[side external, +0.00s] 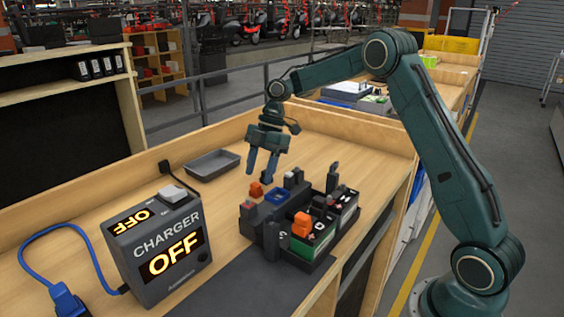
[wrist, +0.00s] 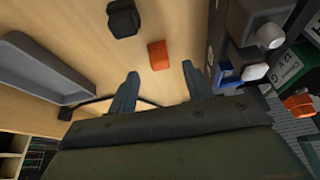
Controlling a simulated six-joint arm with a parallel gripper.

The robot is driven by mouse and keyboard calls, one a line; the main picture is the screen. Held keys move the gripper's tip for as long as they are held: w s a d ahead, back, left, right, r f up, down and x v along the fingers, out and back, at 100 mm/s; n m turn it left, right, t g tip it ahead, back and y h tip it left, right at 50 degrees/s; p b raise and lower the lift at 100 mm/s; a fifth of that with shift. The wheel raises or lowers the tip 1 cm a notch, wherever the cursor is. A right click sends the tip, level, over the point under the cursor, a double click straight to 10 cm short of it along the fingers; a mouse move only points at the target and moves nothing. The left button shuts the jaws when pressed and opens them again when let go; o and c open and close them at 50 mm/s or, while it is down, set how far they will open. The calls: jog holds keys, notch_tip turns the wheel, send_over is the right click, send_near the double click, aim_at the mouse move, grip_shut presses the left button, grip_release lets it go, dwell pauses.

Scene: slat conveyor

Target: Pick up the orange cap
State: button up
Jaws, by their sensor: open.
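A small orange cap (side external: 256,190) lies loose on the wooden bench beside the battery holder. In the wrist view the orange cap (wrist: 158,55) shows just beyond the gap between my fingertips. My gripper (side external: 259,175) points down over the bench, close to the cap, with its fingers apart. In the wrist view my gripper (wrist: 160,72) has nothing between its fingers. Another orange piece (side external: 302,224) sits on a battery in the holder; an orange piece also shows at the right of the wrist view (wrist: 298,105).
The dark battery holder (side external: 250,220), with several upright parts, stands close by. A charger (side external: 160,245) reading OFF is at the front left, with a blue cable. A grey tray (side external: 212,165) lies behind. A black cap (wrist: 123,18) lies near the orange one in the wrist view.

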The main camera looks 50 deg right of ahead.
aim_at(256, 184)
jog(key=shift+x, duration=2.2)
jog(key=c, duration=1)
jog(key=shift+c, duration=0.2)
jog(key=shift+r, duration=5)
jog(key=shift+s+r, duration=0.1)
